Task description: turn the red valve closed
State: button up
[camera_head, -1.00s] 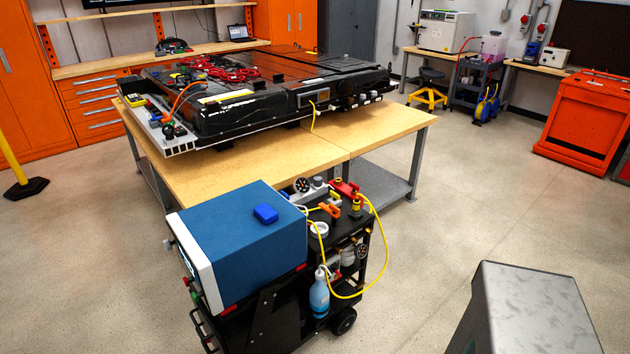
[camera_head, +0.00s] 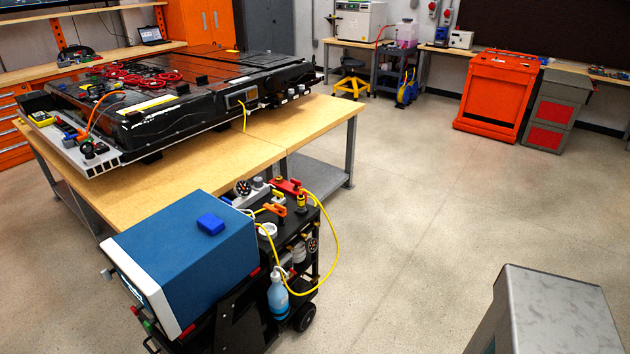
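A small red valve (camera_head: 287,186) sits on top of the black cart, behind the blue box and close to the wooden table's front edge. A yellow hose (camera_head: 336,245) runs from beside it and loops down the cart's right side. An orange handle (camera_head: 275,209) and a yellow fitting (camera_head: 300,203) are close to the valve. The valve is too small here to tell how far it is turned. My gripper is not in view.
The black cart (camera_head: 238,328) carries a blue box (camera_head: 180,250) with a blue block (camera_head: 210,222). Behind it a wooden table (camera_head: 170,185) holds a large black battery pack (camera_head: 190,110). A grey metal block (camera_head: 555,310) stands at the lower right. Open floor (camera_head: 400,220) lies right of the cart.

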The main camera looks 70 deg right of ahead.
aim_at(297, 183)
jog(key=u, duration=0.5)
jog(key=k, duration=0.15)
jog(key=z, duration=2.6)
jog(key=k, duration=0.95)
jog(key=u, duration=0.15)
jog(key=i, duration=0.7)
jog(key=z, duration=0.05)
